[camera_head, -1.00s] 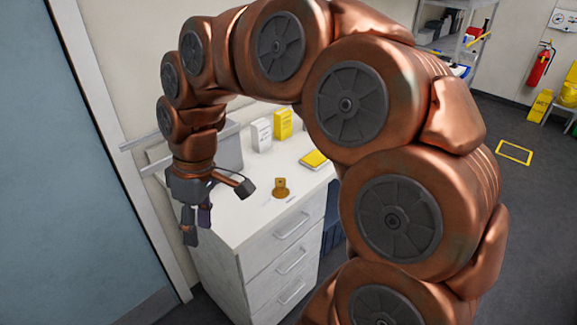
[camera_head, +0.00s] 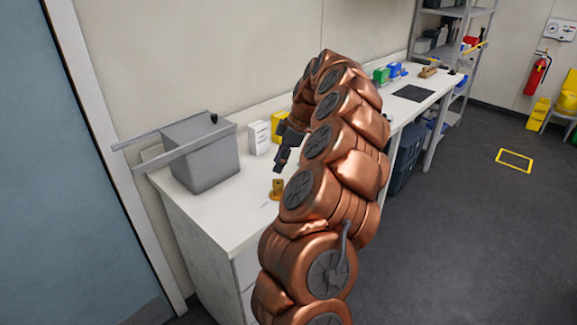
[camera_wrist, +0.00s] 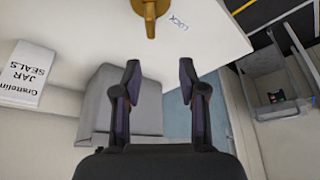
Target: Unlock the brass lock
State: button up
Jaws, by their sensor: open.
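The brass lock (camera_head: 277,188) stands on the white counter, just left of my arm in the head view. In the wrist view the brass lock (camera_wrist: 150,12) shows at the top edge, partly cut off, with a "LOCK" label on the counter beside it. My gripper (camera_head: 282,160) is above the counter, a little above and behind the lock in the head view. In the wrist view my gripper (camera_wrist: 159,82) has its two fingers spread with nothing between them. The lock lies beyond the fingertips, not touching them. No key can be made out.
A grey box (camera_head: 203,155) with a rail across it stands at the counter's left. A white carton (camera_head: 259,138) and a yellow carton (camera_head: 279,125) stand by the wall. My arm hides the counter's middle. A dark mat (camera_head: 413,93) lies farther right.

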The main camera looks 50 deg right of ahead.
aim_at(279, 179)
jog(key=shift+w+d+f+p, duration=0.15)
jog(key=shift+f+p, duration=0.25)
jog(key=shift+f, duration=1)
jog(key=shift+w+a+f+p, duration=0.1)
jog(key=shift+w+f+p, duration=0.25)
jog(key=shift+f, duration=1.05)
jog(key=shift+w+d+f+p, duration=0.1)
jog(key=shift+f+p, duration=0.4)
jog(key=shift+f, duration=0.9)
grip_shut()
